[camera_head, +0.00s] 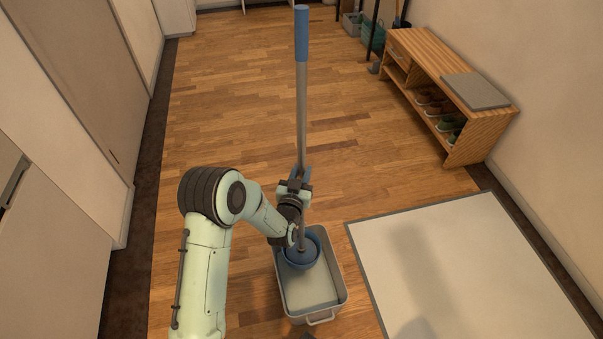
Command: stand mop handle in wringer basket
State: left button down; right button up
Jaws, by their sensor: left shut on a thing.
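The mop handle (301,110) is a grey pole with a blue grip at its top. It stands close to upright. My left gripper (300,179) is shut on the pole's lower part. The pole's lower end goes down into the blue round wringer basket (313,262), partly hidden by my gripper and wrist. The basket sits in the far part of a grey bucket (312,295) on the floor. Whether the pole's tip touches the basket's bottom I cannot tell. My right gripper does not show.
A pale mat (460,265) with a grey border lies right of the bucket. A wooden shoe bench (447,90) stands along the right wall, with bins (372,36) behind it. Cabinets (75,110) line the left. The wooden floor ahead is clear.

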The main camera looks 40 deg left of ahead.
pick_arm(q)
jog(key=shift+f+b, duration=0.75)
jog(key=shift+f, duration=0.1)
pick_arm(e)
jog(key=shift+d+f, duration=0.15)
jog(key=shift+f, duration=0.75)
pick_arm(q)
jog(key=c, duration=0.8)
grip_release()
jog(key=v, duration=1.3)
jog(key=shift+s+d+r+p, duration=0.15)
jog(key=shift+p, duration=0.15)
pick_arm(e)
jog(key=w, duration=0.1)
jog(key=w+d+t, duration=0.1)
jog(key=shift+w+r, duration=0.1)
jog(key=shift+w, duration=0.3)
